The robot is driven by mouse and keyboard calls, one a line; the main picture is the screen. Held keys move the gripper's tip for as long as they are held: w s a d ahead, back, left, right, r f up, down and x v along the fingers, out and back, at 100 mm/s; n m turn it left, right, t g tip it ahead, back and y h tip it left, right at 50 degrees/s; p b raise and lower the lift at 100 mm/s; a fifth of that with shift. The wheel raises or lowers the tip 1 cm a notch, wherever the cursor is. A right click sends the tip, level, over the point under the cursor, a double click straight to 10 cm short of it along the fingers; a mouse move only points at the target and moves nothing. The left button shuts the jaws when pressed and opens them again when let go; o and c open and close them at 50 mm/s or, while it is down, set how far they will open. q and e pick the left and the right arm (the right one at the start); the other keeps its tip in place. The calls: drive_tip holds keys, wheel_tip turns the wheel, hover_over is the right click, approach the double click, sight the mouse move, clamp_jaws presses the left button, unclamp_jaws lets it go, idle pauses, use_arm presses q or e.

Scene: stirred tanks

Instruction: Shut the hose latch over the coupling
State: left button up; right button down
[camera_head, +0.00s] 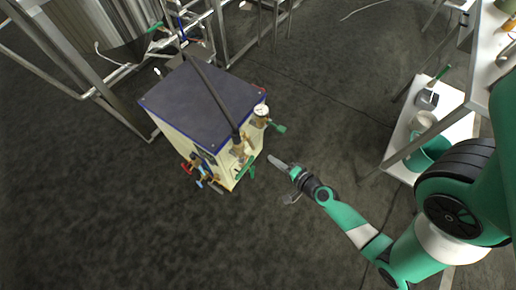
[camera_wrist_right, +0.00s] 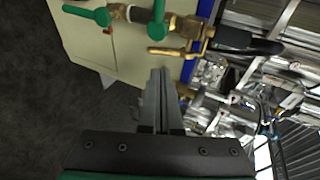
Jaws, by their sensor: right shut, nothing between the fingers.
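A black hose (camera_head: 210,88) runs across the top of a cream cabinet to a brass coupling (camera_head: 238,144) at its near right corner. In the right wrist view the hose end (camera_wrist_right: 240,41) meets the brass coupling (camera_wrist_right: 187,27) from the right. A brass lever-like piece (camera_wrist_right: 166,51) sticks out to the left below the coupling. It may be the latch, but I cannot tell whether it is open or closed. My right gripper (camera_head: 272,160) is shut and empty, to the right of the coupling and apart from it. Its fingertips (camera_wrist_right: 160,72) appear just below the brass piece. My left gripper is not in view.
The cabinet (camera_head: 200,98) has a dark top and a pressure gauge (camera_head: 261,110). Green valve handles (camera_wrist_right: 158,18) sit close to the coupling. Red and blue handles (camera_head: 187,168) show on the front. A white shelf (camera_head: 398,152) stands right; open dark floor lies between.

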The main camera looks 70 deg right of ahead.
sight(252, 147)
drive_tip(key=b+x, duration=0.1)
drive_tip(key=x, duration=0.8)
drive_tip(key=shift+w+d, duration=0.1)
drive_tip(key=shift+w, duration=0.2)
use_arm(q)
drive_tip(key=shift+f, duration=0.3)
